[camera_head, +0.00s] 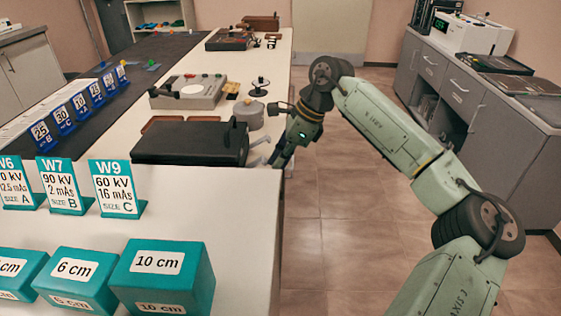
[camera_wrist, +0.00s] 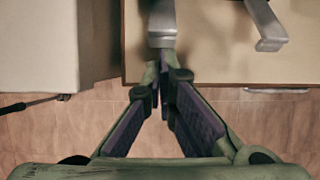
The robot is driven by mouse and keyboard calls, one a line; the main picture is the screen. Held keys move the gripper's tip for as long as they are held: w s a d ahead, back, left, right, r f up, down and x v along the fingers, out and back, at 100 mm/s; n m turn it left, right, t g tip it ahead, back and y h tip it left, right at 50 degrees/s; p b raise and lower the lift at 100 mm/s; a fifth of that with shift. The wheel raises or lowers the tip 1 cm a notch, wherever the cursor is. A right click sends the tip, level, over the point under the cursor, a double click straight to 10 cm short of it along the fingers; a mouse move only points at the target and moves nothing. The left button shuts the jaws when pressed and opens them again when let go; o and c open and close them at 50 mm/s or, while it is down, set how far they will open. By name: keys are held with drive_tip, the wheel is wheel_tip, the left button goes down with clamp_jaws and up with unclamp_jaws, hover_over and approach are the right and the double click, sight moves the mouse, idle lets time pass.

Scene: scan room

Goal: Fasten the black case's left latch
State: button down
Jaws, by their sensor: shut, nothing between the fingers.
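The black case (camera_head: 190,143) lies shut on the white counter in the head view. Two grey metal latches stick out from its right side: one farther (camera_head: 262,139) and one nearer (camera_head: 256,161). In the wrist view one latch (camera_wrist: 162,22) is straight ahead of my fingertips and the other (camera_wrist: 264,25) is to the right. In the head view my gripper (camera_head: 280,160) is just right of the case.
Teal sign cards (camera_head: 117,187) and teal blocks (camera_head: 163,277) stand in front of the case. A grey control box (camera_head: 188,92) and a round grey canister (camera_head: 250,114) are behind it. Grey cabinets (camera_head: 455,85) line the right. The tiled floor between is clear.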

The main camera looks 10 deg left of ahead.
sight(262, 158)
drive_tip(key=shift+a+r+h, duration=0.25)
drive_tip(key=shift+r+h, duration=0.25)
drive_tip(key=shift+s+a+r, duration=0.15)
drive_tip(key=shift+a+r, duration=0.35)
drive_tip(key=shift+r, duration=0.35)
drive_tip(key=shift+s+a+r, duration=0.15)
drive_tip(key=shift+a+r, duration=0.5)
drive_tip(key=shift+a, duration=0.05)
drive_tip(key=shift+r+p, duration=0.75)
drive_tip(key=shift+r, duration=0.05)
